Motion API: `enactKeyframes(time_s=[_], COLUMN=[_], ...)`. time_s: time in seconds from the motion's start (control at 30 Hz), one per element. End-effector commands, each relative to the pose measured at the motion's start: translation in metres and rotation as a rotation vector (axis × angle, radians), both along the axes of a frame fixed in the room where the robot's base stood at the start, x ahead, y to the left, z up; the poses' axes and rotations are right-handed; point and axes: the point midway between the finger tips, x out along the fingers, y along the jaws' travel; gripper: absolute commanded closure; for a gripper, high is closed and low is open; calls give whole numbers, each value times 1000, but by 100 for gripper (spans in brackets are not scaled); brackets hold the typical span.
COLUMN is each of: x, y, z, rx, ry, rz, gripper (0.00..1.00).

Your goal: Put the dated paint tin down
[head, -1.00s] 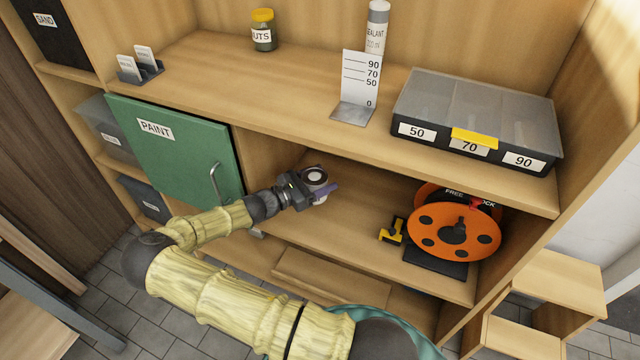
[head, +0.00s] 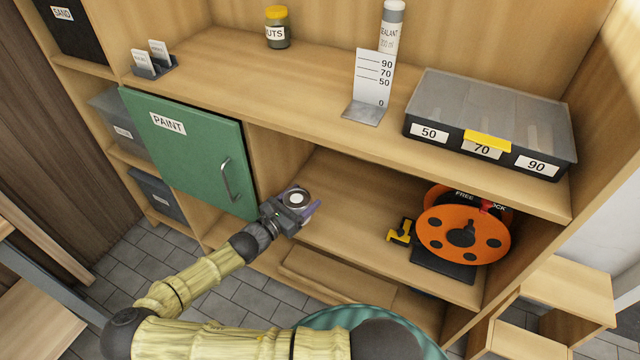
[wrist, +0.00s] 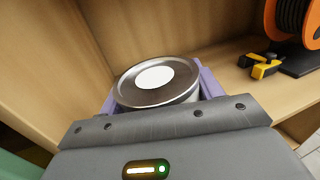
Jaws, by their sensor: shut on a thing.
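The paint tin (head: 297,198) is a small round can with a metal rim and a white disc on its lid. In the wrist view the tin (wrist: 157,80) sits upright between the purple fingers of my gripper (wrist: 155,92). In the head view my gripper (head: 302,208) is shut on it at the front left of the lower shelf bay (head: 345,200), beside the green PAINT door. I cannot tell whether the tin touches the shelf. No date shows on the tin from these sides.
The closed green PAINT door (head: 190,150) is just left of my gripper. An orange cable reel (head: 440,235) and a yellow-black tool (head: 400,232) stand at the right of the bay. The shelf between is clear. The upper shelf (head: 300,95) overhangs the bay.

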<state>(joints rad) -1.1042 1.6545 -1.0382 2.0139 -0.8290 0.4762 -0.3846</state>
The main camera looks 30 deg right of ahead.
Motion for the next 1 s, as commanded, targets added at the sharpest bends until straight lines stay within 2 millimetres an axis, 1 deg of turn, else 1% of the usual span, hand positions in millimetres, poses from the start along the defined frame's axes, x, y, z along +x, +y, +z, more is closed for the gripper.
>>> enactKeyframes(time_s=[0.03,0.2,0.3,0.4,0.53,1.0], x=[-5,-23,-33,-39,-42,-41], y=[13,50,64,73,76,75], z=[-1,-4,-4,-4,-3,-4], rx=[-9,-4,1,6,9,11], ry=[2,1,-3,-5,-8,-9], rz=[46,184,243,278,292,290], gripper=[69,69,69,69,69,69])
